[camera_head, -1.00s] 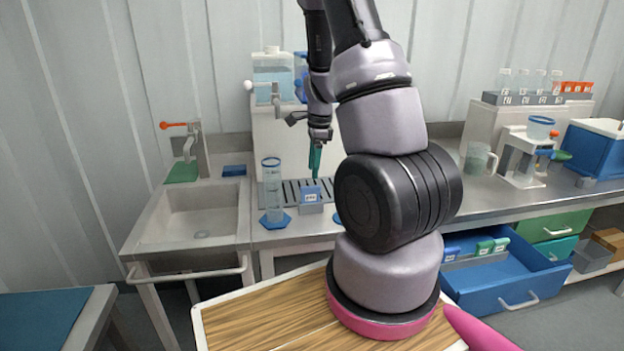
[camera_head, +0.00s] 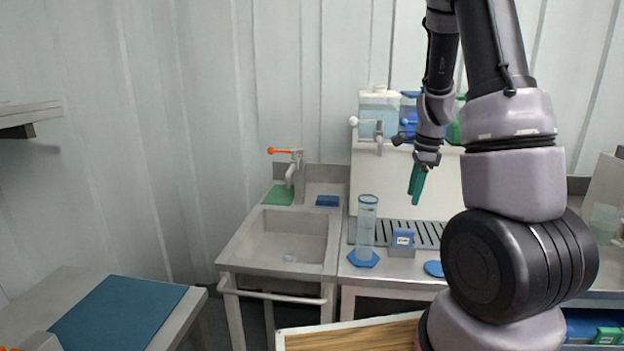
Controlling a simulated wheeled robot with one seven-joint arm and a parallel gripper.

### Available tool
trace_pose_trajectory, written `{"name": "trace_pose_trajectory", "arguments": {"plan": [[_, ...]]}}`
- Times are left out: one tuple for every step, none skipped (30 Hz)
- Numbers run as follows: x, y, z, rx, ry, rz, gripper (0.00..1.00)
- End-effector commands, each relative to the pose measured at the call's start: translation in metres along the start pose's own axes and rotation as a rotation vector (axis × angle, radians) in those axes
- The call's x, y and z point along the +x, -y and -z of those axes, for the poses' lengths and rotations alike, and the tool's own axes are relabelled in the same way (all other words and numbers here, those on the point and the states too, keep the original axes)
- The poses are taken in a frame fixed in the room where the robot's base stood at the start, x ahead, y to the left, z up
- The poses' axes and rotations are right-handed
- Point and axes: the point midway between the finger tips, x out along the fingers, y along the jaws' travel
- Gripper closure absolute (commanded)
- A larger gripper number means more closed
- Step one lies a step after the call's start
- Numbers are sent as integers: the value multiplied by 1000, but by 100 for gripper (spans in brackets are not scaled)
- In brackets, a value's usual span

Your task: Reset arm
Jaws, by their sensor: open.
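My gripper (camera_head: 417,184) has teal fingers that point down. It hangs in the air in front of the white dispenser block, above the slotted drain grate (camera_head: 428,232). The fingers hold nothing that I can see. My arm fills the right part of the view and hides part of the counter behind it.
A clear cylinder vessel (camera_head: 367,230) stands on a blue hexagonal base left of the grate. A small blue-labelled holder (camera_head: 403,242) stands beside it. The sink (camera_head: 287,237) is to the left. A table with a teal mat (camera_head: 120,317) is at the lower left.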

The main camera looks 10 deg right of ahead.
Motion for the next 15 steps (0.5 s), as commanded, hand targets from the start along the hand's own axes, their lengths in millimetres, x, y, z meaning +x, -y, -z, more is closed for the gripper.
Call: {"name": "trace_pose_trajectory", "arguments": {"plan": [[-10,-2,-5,-30,14,15,42],[-16,-3,-10,-55,23,25,42],[-27,-6,-17,-98,39,41,42],[-37,-9,-23,-136,51,56,42],[-47,-13,-29,-180,63,73,42],[-62,-18,-37,-243,77,98,42],[-74,-23,-44,-294,88,118,42],[-85,-29,-49,-344,96,138,42],[-100,-36,-57,-414,104,166,42],[-110,-43,-63,-465,108,187,42],[-120,-49,-68,-517,110,208,42],[-134,-58,-74,-586,110,236,42],[-143,-65,-78,-637,108,258,42],[-153,-72,-83,-688,105,280,42],[-165,-83,-88,-757,96,309,42]]}}
